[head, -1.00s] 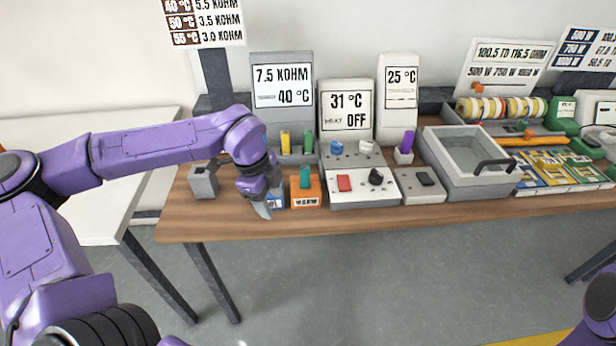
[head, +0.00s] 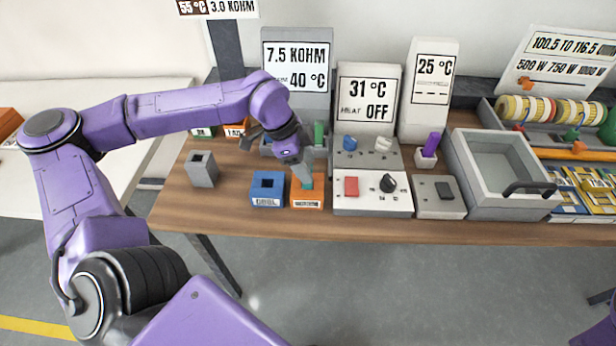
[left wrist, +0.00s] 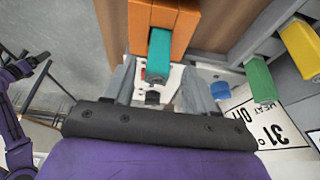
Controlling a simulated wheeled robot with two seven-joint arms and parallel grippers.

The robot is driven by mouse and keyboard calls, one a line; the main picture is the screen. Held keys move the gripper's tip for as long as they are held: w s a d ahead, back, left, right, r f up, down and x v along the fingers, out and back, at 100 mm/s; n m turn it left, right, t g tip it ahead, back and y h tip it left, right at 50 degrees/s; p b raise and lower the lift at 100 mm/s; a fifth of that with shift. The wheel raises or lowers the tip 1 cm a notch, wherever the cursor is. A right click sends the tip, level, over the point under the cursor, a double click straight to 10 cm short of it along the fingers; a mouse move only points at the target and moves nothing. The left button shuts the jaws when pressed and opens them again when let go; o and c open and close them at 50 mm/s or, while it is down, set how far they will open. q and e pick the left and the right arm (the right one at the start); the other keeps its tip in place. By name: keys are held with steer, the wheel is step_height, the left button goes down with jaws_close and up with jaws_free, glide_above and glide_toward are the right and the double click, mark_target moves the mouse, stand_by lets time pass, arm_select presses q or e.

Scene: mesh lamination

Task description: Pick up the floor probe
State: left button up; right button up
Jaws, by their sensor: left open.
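The teal probe (head: 308,184) stands upright in an orange block (head: 305,204) with a small label that I cannot read clearly. I take it for the floor probe, though no readable name confirms this. My left gripper (head: 303,178) is over the orange block, pointing down at the probe. In the left wrist view the teal probe (left wrist: 159,58) has its free end between the two open fingers (left wrist: 158,88) with gaps on both sides. The orange block (left wrist: 163,22) shows beyond it. My right gripper is not in view.
A blue block (head: 267,188) with an empty hole stands just left, and a grey holed block (head: 201,169) farther left. A control box (head: 371,193) with a red switch and black knob is close on the right. A purple probe (head: 431,145) stands behind. The table front is clear.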

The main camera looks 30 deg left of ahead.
arm_select(q)
steer(key=x, duration=0.4)
steer(key=shift+s+p, duration=0.25)
steer(key=shift+p, duration=0.1)
jaws_close()
